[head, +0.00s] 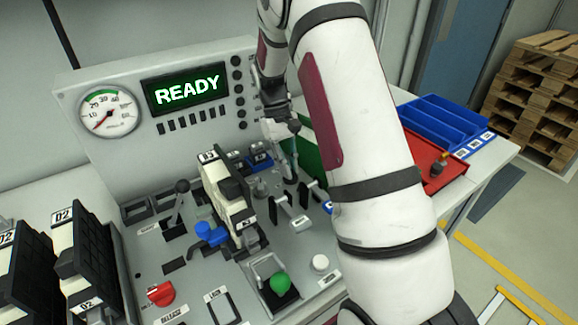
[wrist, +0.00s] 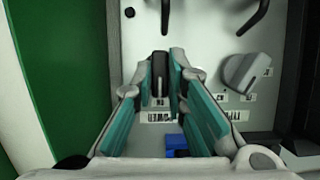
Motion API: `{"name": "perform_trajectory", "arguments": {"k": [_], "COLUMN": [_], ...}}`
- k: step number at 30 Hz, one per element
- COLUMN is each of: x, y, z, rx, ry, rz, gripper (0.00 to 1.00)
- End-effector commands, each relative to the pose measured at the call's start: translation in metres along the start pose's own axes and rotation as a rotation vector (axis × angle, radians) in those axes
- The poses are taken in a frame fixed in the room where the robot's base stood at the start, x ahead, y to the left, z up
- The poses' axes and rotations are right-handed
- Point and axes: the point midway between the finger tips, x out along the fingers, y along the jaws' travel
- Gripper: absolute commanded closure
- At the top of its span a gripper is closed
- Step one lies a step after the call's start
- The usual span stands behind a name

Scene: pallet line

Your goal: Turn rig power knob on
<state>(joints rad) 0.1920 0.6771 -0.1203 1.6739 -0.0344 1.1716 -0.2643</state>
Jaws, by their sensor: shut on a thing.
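In the head view my gripper (head: 290,174) points down at the back right of the console, and the knob is hidden behind the fingers. The display (head: 187,89) on the back panel reads READY in green.
Another grey knob (wrist: 246,72) stands close to the right finger in the wrist view. A red tray (head: 428,152) lies to the right.

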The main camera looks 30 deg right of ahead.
Motion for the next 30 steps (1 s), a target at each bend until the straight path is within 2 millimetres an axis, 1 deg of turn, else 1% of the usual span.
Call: {"name": "perform_trajectory", "arguments": {"k": [9, 10, 11, 12, 13, 25, 28, 30], "x": [0.002, 0.002, 0.002, 0.002, 0.002, 0.000, -0.007, -0.015], "y": [0.000, 0.000, 0.000, 0.000, 0.000, 0.000, 0.000, 0.000], "z": [0.001, 0.001, 0.001, 0.001, 0.001, 0.000, 0.000, -0.001], "rx": [0.005, 0.005, 0.004, 0.004, 0.004, 0.002, 0.002, 0.002], "ry": [-0.005, -0.005, -0.005, -0.005, -0.005, -0.001, 0.001, 0.001], "rz": [-0.002, -0.002, -0.002, -0.002, -0.002, -0.001, 0.000, 0.000], "gripper": [1.00, 0.84, 0.78, 0.69, 0.67, 0.67, 0.67, 0.67]}}
